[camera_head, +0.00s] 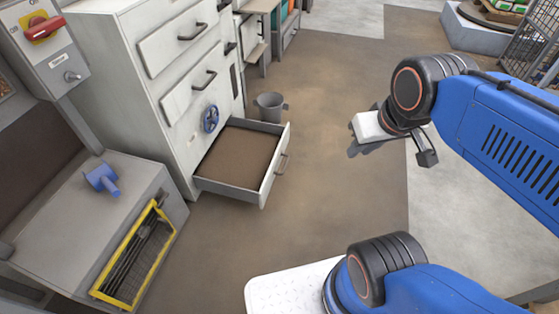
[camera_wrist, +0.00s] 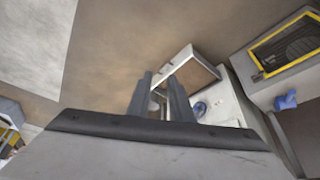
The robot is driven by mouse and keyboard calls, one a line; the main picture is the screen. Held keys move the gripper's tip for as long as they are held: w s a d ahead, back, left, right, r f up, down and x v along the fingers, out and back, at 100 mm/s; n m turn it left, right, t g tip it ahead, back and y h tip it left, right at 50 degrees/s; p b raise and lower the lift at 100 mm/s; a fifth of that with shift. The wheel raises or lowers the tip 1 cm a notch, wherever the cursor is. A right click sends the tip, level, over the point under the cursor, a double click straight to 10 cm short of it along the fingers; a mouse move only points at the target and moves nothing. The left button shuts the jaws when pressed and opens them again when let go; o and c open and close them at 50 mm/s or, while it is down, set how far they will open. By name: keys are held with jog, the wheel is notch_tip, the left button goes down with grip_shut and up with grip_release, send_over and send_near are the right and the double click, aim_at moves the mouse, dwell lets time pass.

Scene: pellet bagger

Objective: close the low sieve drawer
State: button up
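The low sieve drawer (camera_head: 275,166) is pulled well out of the white cabinet (camera_head: 170,110), near the floor. Its front has a grey bar handle (camera_head: 282,163), and its bed is brown and flat. My gripper (camera_head: 362,149) hangs in the air to the right of the drawer, clearly apart from it. In the wrist view my gripper's two fingers (camera_wrist: 160,85) stand apart with a gap between them, holding nothing. The open drawer (camera_wrist: 172,69) shows just beyond the fingertips there, and the cabinet (camera_wrist: 232,100) lies to its right.
A blue handwheel (camera_head: 210,119) sits on the cabinet above the drawer. A grey bucket (camera_head: 270,107) stands on the floor behind the drawer. A grey unit with a yellow-framed grille (camera_head: 128,262) stands at the lower left. The brown floor (camera_head: 335,195) between drawer and gripper is clear.

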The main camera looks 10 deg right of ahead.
jog(key=shift+w+d+f, duration=0.1)
jog(key=shift+w, duration=0.35)
grip_shut()
jog(key=w+d+f+m, duration=0.1)
jog(key=w+f, duration=0.4)
jog(key=w, duration=0.5)
jog(key=w+d+f+m+t, duration=0.1)
jog(key=w+f, duration=0.4)
jog(key=w, duration=0.4)
jog(key=w+d+f+m, duration=0.15)
jog(key=w+f, duration=0.25)
jog(key=w, duration=0.6)
jog(key=m+t+y, duration=0.1)
jog(key=y, duration=0.2)
send_near(278, 155)
jog(key=s+d+r, duration=0.5)
jog(key=x, duration=0.4)
jog(key=a+x, duration=0.1)
jog(key=x, duration=0.6)
jog(key=shift+w+a, duration=0.3)
jog(key=shift+a, duration=0.2)
jog(key=shift+w+a, duration=0.45)
jog(key=shift+a, duration=0.2)
